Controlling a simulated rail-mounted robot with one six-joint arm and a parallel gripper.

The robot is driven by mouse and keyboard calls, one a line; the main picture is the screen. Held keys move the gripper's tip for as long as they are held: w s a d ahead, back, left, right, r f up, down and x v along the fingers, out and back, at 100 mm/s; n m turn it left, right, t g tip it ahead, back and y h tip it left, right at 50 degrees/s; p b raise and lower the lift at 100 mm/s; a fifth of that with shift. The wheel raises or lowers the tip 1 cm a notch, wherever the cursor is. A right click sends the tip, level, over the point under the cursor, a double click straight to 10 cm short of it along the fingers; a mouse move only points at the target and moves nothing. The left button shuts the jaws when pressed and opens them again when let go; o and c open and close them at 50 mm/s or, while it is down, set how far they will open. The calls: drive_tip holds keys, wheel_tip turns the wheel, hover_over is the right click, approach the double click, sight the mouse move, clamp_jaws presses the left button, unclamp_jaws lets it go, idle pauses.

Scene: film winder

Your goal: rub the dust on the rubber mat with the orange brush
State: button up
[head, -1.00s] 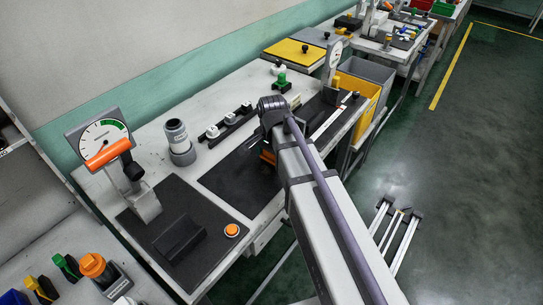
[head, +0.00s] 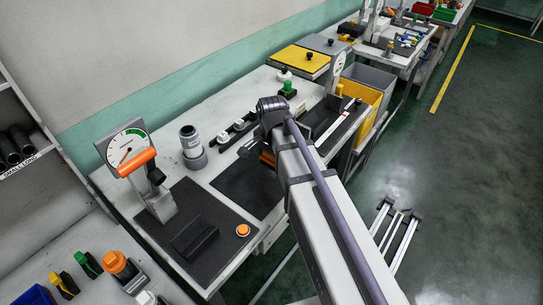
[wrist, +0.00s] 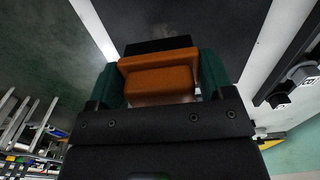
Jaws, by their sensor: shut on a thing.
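The orange brush (wrist: 158,84) is held between the green fingers of my gripper (wrist: 162,70) in the wrist view. Its dark bristle end (wrist: 158,46) points away from the gripper, over a dark surface. In the head view a bit of the orange brush (head: 267,158) shows beside my arm, above the right part of the dark rubber mat (head: 238,186). My arm hides much of the gripper and part of the mat. I cannot tell whether the bristles touch the mat. No dust can be made out at this size.
Left of the mat stand a dial gauge (head: 125,148) with an orange bar and a dark pad (head: 170,238) with a black block and orange button. Behind are a grey cylinder (head: 193,155) and a black rail with white knobs (head: 238,127). Boxes stand on the right.

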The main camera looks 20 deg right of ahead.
drive_tip(key=shift+r+p, duration=0.8)
drive_tip(key=shift+r, duration=0.35)
